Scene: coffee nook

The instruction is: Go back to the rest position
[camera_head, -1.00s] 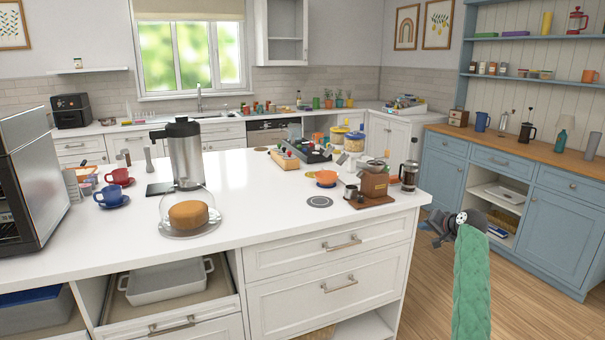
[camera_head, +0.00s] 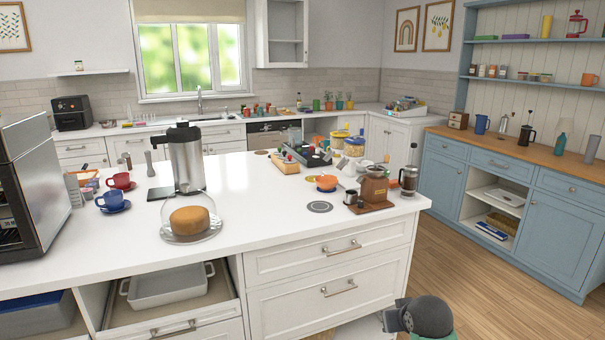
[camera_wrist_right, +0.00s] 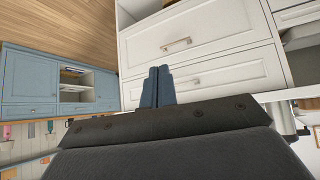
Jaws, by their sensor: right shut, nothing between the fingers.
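My right gripper (camera_head: 389,320) is at the bottom edge of the head view, low in front of the white island's drawer fronts (camera_head: 330,290). Its rounded dark wrist hides part of it. In the right wrist view its two blue-grey fingers (camera_wrist_right: 158,80) are together, with nothing between them. They point toward the white drawers (camera_wrist_right: 180,40), with no contact that I can make out. My left gripper is in neither view.
The white island countertop (camera_head: 270,220) holds a cake under a glass dome (camera_head: 190,219), a steel urn (camera_head: 187,160) and a wooden coffee grinder (camera_head: 373,186). An island drawer with a grey dish (camera_head: 170,289) stands open. Clear wooden floor (camera_head: 470,270) lies before the blue cabinet (camera_head: 555,227).

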